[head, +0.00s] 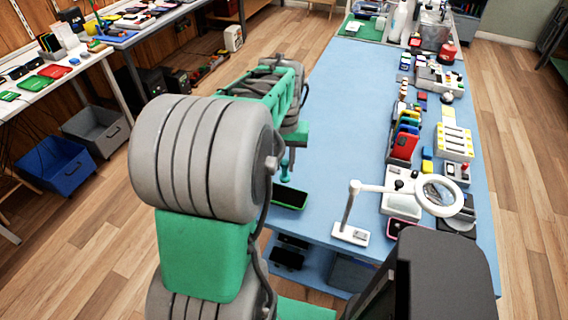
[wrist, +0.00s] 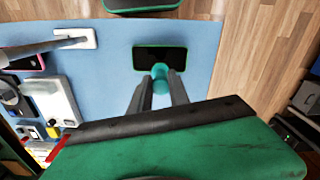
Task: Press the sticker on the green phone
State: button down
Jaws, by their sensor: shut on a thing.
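The green phone (head: 290,198) lies flat near the front left edge of the blue table, dark face up with a green rim. It also shows in the wrist view (wrist: 150,58), just beyond my fingertips. No sticker can be made out on its dark face. My gripper (wrist: 160,84) is shut on a small teal tool with a rounded end (wrist: 159,70), which overlaps the phone's near edge in the wrist view. In the head view the teal tool (head: 285,172) hangs upright over the phone's far side. I cannot tell whether it touches the phone.
A magnifier lamp (head: 349,234) stands right of the phone. A rack of coloured phones (head: 404,146) and several small devices line the table's right side. The middle of the blue table (head: 340,120) is clear. Blue (head: 56,166) and grey bins stand on the floor at left.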

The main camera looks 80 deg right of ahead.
aim_at(285, 176)
jog(key=shift+f+b, duration=2.25)
jog(key=shift+f, duration=0.75)
jog(key=shift+f, duration=0.6)
jog(key=shift+r, duration=0.1)
notch_tip(285, 176, up, 7)
jog(key=p, duration=0.5)
